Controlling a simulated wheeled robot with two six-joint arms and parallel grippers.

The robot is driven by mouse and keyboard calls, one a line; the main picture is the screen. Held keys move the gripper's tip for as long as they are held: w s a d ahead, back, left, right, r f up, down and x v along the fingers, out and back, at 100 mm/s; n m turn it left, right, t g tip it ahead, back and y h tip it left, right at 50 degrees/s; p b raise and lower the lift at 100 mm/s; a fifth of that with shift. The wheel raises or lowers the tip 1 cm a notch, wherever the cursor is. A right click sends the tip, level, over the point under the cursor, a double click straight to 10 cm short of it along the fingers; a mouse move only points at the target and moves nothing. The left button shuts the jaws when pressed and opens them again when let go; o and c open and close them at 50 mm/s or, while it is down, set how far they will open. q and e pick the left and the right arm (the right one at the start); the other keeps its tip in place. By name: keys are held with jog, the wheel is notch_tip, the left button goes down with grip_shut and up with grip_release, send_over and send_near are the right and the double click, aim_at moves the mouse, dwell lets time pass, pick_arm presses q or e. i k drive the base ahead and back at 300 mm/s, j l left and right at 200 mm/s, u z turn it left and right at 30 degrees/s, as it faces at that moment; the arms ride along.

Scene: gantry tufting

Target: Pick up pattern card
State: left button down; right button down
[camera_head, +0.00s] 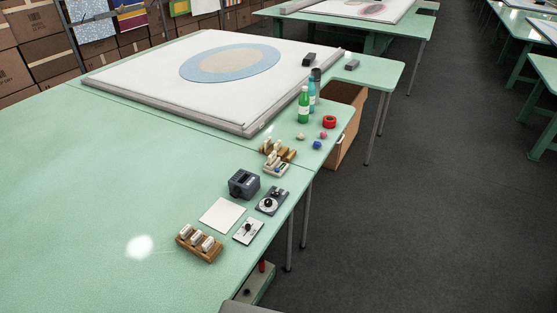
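A white, nearly square card (222,215), which looks like the pattern card, lies flat on the green table (110,200). It lies left of a small grey panel with a black knob (248,231) and in front of a dark grey box-shaped device (244,184). A wooden rack with several white-topped pieces (199,243) stands just in front of it, toward the bottom of the picture. Nothing covers the card. Neither of my grippers is in view.
A second dark knob panel (271,200) sits near the table's right edge. Behind are wooden holders (278,154), a green bottle (303,105), small balls, a red ring (329,121) and a large white frame (150,75). The table left of the card is clear.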

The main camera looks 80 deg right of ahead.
aim_at(272, 158)
jog(key=z, duration=2.6)
